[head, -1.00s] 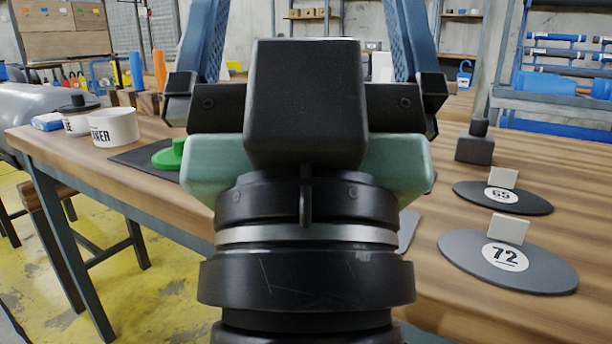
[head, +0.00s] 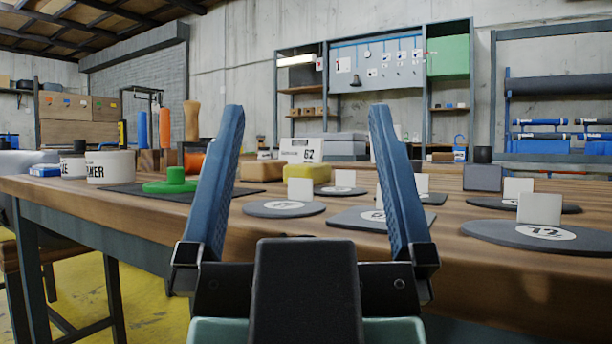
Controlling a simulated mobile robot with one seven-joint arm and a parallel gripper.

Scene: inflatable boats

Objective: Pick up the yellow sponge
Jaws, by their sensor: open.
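The yellow sponge (head: 307,174) is a small yellow block lying on the wooden table, just right of a brown block and behind a round grey disc. It shows between my gripper's fingers, farther off. My gripper (head: 302,115) is open and empty, with two blue fingers spread wide apart and pointing up in the picture. It is in front of the table's near edge and apart from the sponge.
Numbered grey discs (head: 284,209) with upright white blocks stand in front of and right of the sponge. A green knobbed piece (head: 172,182) lies on a dark mat at left. A brown block (head: 262,171) sits beside the sponge. White tubs (head: 110,167) stand farther left.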

